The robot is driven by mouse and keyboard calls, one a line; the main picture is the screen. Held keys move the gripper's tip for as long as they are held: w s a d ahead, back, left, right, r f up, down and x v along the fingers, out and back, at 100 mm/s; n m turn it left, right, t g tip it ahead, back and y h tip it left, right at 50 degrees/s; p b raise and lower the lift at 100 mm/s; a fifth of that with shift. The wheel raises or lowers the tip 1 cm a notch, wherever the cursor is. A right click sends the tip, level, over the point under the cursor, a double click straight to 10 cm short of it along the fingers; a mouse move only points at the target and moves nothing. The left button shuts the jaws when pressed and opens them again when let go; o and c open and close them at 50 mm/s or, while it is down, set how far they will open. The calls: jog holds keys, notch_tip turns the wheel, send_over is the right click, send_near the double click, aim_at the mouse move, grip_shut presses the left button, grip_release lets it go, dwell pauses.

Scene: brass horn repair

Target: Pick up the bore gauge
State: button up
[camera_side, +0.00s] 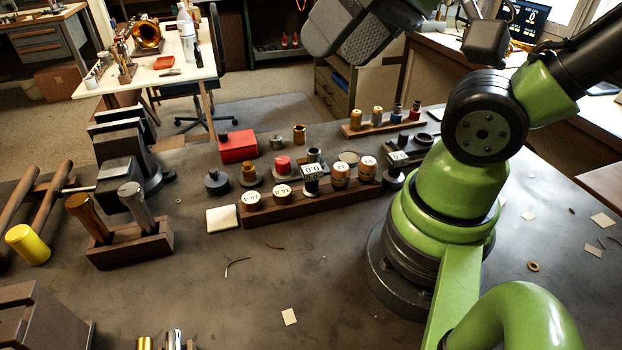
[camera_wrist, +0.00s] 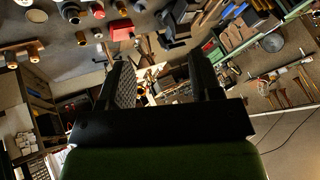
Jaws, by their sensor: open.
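A dark wooden rack (camera_side: 290,212) at the middle of the bench holds several round pieces with numbered white tops. A small gauge with a 0.0 display (camera_side: 313,172) stands at this rack, and a similar display (camera_side: 398,158) stands at its right end. I cannot tell for sure which one is the bore gauge. My gripper is open and empty, its two dark fingers spread apart in the wrist view (camera_wrist: 160,66). In the side view a grey part of it (camera_side: 368,38) shows at the top edge, well above the bench and away from the rack. Its fingertips are not clear there.
A red box (camera_side: 238,147) and several small fittings stand behind the rack. A vise (camera_side: 128,150) and a wooden block with tool handles (camera_side: 130,243) are at the left. Another small rack (camera_side: 383,125) is farther back. The bench in front of the rack is mostly clear.

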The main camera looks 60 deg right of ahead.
jog(key=shift+o, duration=0.4)
jog(key=m+g+h, duration=0.2)
jog(key=m+g, duration=0.5)
jog(key=m, duration=1.8)
send_over(311, 168)
notch_tip(311, 168, down, 16)
jog(key=shift+s+a+f, duration=0.1)
jog(key=shift+a+f, duration=0.05)
jog(key=shift+f, duration=0.1)
jog(key=shift+f+m, duration=0.3)
jog(key=shift+f, duration=0.05)
notch_tip(311, 168, down, 4)
jog(key=shift+f, duration=3.05)
